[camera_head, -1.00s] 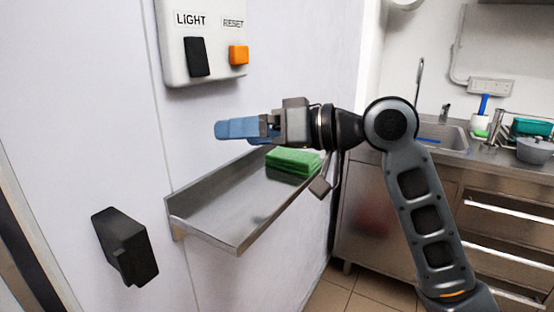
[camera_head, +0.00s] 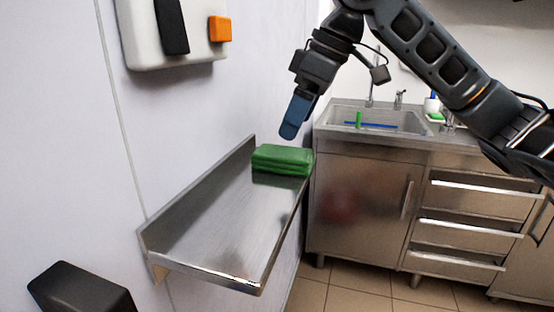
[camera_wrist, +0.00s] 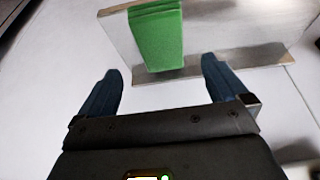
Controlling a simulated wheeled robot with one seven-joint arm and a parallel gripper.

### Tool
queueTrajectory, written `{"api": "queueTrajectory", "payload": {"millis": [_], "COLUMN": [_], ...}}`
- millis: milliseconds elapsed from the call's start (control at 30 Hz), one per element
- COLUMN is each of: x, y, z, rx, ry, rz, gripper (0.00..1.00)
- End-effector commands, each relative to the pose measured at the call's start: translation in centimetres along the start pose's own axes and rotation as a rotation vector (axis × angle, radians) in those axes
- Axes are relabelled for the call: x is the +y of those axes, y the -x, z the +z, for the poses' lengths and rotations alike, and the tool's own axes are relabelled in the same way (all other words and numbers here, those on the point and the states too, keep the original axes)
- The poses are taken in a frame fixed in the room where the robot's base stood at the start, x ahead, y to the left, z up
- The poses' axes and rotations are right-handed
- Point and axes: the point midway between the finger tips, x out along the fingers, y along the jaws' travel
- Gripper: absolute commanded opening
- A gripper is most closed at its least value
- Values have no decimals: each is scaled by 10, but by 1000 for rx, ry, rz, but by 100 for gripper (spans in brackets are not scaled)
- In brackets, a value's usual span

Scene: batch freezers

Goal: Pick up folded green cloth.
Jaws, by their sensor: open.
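The folded green cloth (camera_head: 283,159) lies at the far end of the metal wall shelf (camera_head: 215,215). My gripper (camera_head: 291,128) points down above and just beyond the cloth in the head view, apart from it. In the wrist view the two blue fingers (camera_wrist: 162,85) are spread wide with nothing between them. The green cloth (camera_wrist: 157,38) shows beyond the fingertips, roughly centred between them, resting on the shelf (camera_wrist: 225,35).
A wall panel with a black switch (camera_head: 171,25) and an orange button (camera_head: 220,29) is above the shelf. A black handle (camera_head: 80,290) sticks out at lower left. A steel sink cabinet (camera_head: 360,200) with drawers stands behind. The shelf's near part is bare.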

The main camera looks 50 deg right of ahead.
Motion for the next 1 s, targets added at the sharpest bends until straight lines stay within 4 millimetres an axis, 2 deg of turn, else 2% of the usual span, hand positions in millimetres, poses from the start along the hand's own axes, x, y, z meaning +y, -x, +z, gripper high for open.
{"api": "queueTrajectory", "payload": {"millis": [533, 833, 1000], "x": [-2, -2, -2], "y": [-65, -70, -70], "z": [6, 6, 6], "rx": [3, 4, 4], "ry": [0, 0, 0], "rz": [-2, -1, -1], "gripper": [100, 100, 85]}}
